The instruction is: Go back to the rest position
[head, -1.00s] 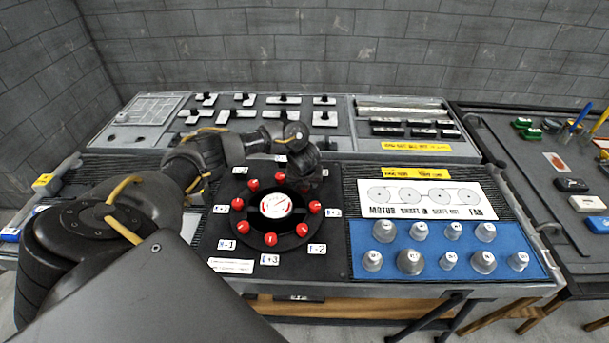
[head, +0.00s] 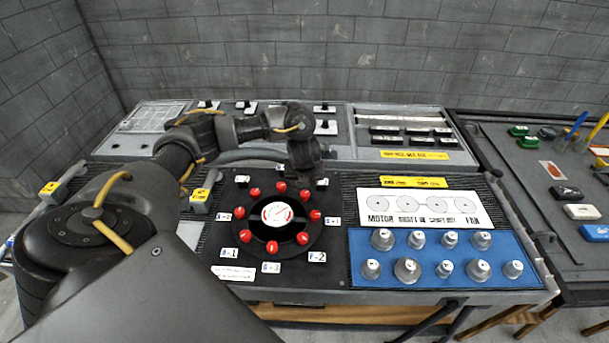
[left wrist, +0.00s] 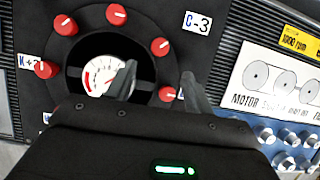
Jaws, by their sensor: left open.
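My left arm comes in from the left in the head view and reaches over the bench. Its gripper (head: 306,178) points down above the far right edge of a black round dial plate (head: 240,262). In the left wrist view the gripper (left wrist: 160,82) has its two fingers apart with nothing between them. The plate carries a ring of red knobs (head: 316,215) around a white gauge (head: 277,215). The gauge also shows in the left wrist view (left wrist: 98,78), partly behind one finger. My right gripper is in neither view.
A blue mat (head: 362,252) with several grey metal cones lies right of the dial, below a white diagram card (head: 420,195). A grey panel with black switches (head: 325,108) stands behind. A dark side table (head: 520,190) with small items is at right. A brick wall closes the back.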

